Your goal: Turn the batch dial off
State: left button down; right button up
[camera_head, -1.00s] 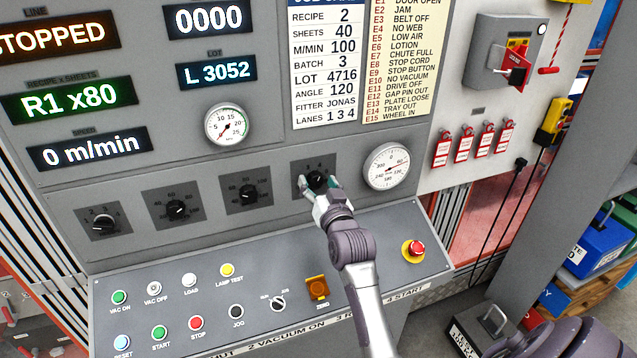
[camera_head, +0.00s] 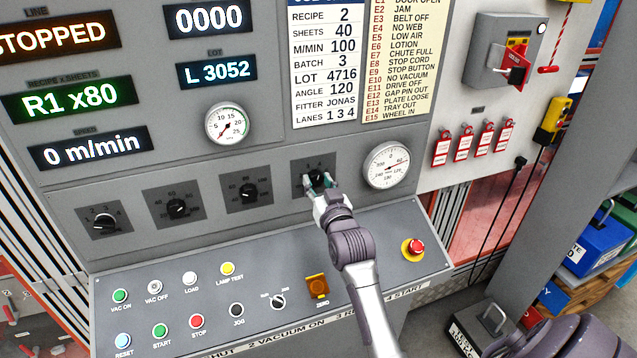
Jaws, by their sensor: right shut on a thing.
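The rightmost dial (camera_head: 316,177) in a row of black dials is on the grey panel, below the job card that reads BATCH 3. My right gripper (camera_head: 319,187) is at this dial with a finger on each side, shut on its knob. The fingers hide part of the knob and the lower part of its scale, so its setting cannot be read. My left gripper does not show.
Other black dials (camera_head: 177,208) sit to the left, and a round gauge (camera_head: 387,165) is close to the right. Below, a sloped console (camera_head: 240,290) carries several buttons, an orange ZERO button (camera_head: 317,287) and a red mushroom button (camera_head: 413,248).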

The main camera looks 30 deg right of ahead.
jog(key=n, duration=0.3)
jog(key=shift+n, duration=0.3)
jog(key=n, duration=0.3)
jog(key=shift+n+p, duration=0.3)
jog(key=shift+p, duration=0.1)
jog(key=n, duration=0.4)
jog(key=shift+t, duration=0.4)
jog(key=n, duration=0.3)
jog(key=shift+f+n+y+p, duration=0.1)
jog(key=shift+n+y+p, duration=0.25)
jog(key=shift+n+y, duration=0.05)
jog(key=n+p, duration=0.1)
jog(key=n, duration=0.5)
jog(key=shift+n+y, duration=0.3)
jog(key=n+p, duration=0.1)
jog(key=n, duration=0.5)
jog(key=shift+f+n+p, duration=0.15)
jog(key=shift+n+p, duration=0.15)
